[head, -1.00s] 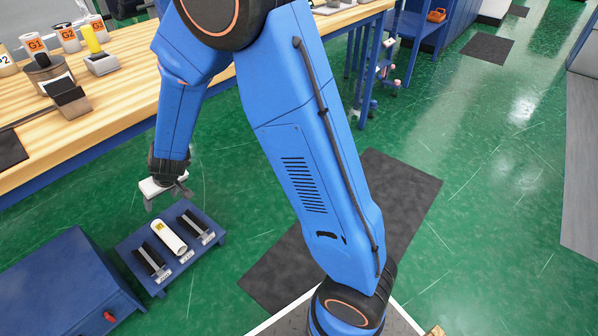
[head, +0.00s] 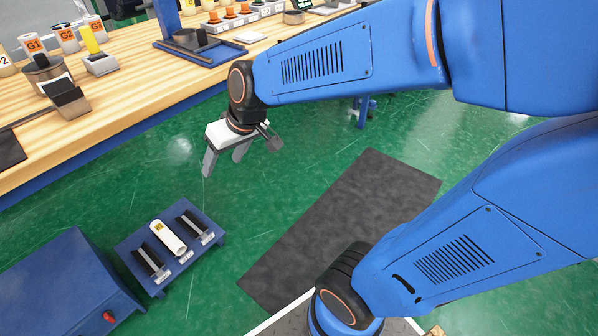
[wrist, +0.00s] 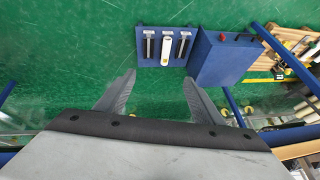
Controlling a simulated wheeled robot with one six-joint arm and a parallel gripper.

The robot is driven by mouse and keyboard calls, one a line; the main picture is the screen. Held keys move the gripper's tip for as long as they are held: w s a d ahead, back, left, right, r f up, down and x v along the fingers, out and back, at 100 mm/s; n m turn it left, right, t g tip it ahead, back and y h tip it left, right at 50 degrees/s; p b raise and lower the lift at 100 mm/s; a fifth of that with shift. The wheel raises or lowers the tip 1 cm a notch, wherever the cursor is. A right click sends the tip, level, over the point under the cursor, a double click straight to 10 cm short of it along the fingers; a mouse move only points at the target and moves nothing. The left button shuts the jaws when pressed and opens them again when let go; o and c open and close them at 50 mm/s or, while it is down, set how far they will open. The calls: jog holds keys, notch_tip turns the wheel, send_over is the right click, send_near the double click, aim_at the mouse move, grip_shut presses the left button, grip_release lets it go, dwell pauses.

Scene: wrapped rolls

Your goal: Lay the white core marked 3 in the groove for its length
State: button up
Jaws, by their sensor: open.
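The white core (head: 168,238) lies along the middle of the low blue stand (head: 136,277), between two black grooves. A yellow label is on its upper end; I cannot read the mark at this size. The white core (wrist: 164,47) also shows in the wrist view, lying on the blue stand (wrist: 141,30). The left black groove (head: 148,259) and right black groove (head: 196,225) look empty. Small tags at the grooves' near ends are too small to read. My gripper (head: 223,167) is open and empty, up and right of the stand, apart from the core. It also shows in the wrist view (wrist: 164,95).
A blue cabinet (head: 62,275) with a red knob stands left of the stand. A wooden workbench (head: 115,105) with labelled white rolls and a metal cup runs along the upper left. Green floor and a dark mat (head: 345,225) lie right of the stand.

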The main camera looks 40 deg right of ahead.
jog(key=s+d+r+m+h, duration=0.1)
jog(key=s+d, duration=0.4)
jog(key=s, duration=0.3)
jog(key=s+d+r+m+h, duration=0.1)
jog(key=s+d+h, duration=0.1)
jog(key=s+d, duration=0.4)
jog(key=shift+s+r, duration=0.15)
jog(key=shift+s, duration=0.8)
jog(key=shift+c, duration=0.6)
